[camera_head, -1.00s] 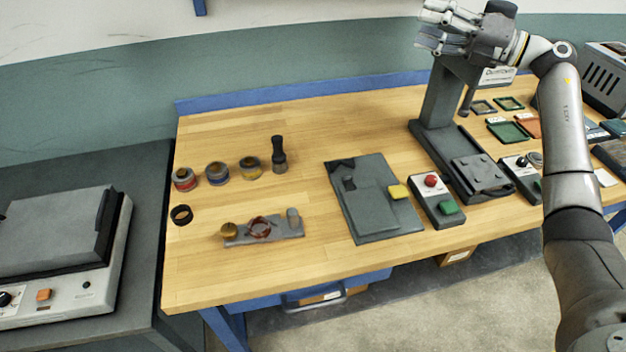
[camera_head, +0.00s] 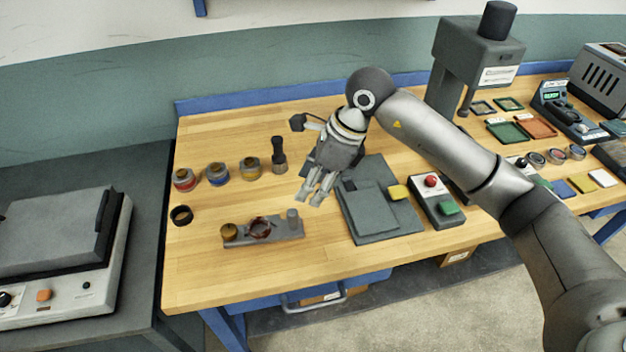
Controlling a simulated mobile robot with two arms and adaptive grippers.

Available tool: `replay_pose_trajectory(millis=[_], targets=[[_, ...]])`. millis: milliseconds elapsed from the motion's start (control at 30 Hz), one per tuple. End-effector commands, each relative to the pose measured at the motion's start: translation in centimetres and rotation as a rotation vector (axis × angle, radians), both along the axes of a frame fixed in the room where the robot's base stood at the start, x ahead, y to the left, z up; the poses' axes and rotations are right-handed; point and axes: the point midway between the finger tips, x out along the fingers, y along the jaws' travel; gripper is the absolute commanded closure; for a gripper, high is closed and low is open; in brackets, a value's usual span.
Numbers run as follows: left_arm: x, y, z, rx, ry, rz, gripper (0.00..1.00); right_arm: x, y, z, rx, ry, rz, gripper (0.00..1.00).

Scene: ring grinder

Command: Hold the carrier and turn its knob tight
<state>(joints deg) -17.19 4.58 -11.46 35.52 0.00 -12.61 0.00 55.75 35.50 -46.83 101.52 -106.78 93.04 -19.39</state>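The carrier (camera_head: 285,233) is a flat grey bar lying on the wooden bench, left of its middle. A brass-coloured round knob (camera_head: 229,230) sits at its left end. A dark red ring (camera_head: 259,228) is at its middle, and a short grey post (camera_head: 293,219) stands at its right end. My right gripper (camera_head: 312,201) hangs above the bench, up and to the right of the carrier. Its fingers point down with a narrow gap between them, and it holds nothing. It does not touch the carrier. My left gripper is not in view.
Several round pots (camera_head: 217,173) and a dark-handled tool (camera_head: 278,155) stand behind the carrier. A black ring (camera_head: 181,215) lies to its left. A grey plate (camera_head: 377,214) and a button box (camera_head: 436,202) lie to the right. The bench in front of the carrier is clear.

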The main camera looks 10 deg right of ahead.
Motion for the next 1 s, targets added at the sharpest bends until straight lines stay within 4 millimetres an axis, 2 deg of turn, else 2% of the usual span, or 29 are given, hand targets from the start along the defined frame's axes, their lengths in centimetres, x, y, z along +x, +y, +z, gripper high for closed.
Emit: replay_pose_trajectory(millis=[167, 600, 800, 1000], targets=[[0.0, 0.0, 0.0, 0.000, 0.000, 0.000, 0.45, 0.0, 0.7, -1.8, -0.006, 0.003, 0.008, 0.52], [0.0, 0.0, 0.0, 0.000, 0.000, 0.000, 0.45, 1.0, 3.6, -9.1, -0.003, 0.004, 0.004, 0.52], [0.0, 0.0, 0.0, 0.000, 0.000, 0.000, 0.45, 1.3, 4.2, -10.8, -0.003, 0.002, 0.003, 0.52], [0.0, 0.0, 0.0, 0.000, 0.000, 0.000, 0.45, 1.3, 4.3, -11.1, -0.004, 0.001, 0.003, 0.52]])
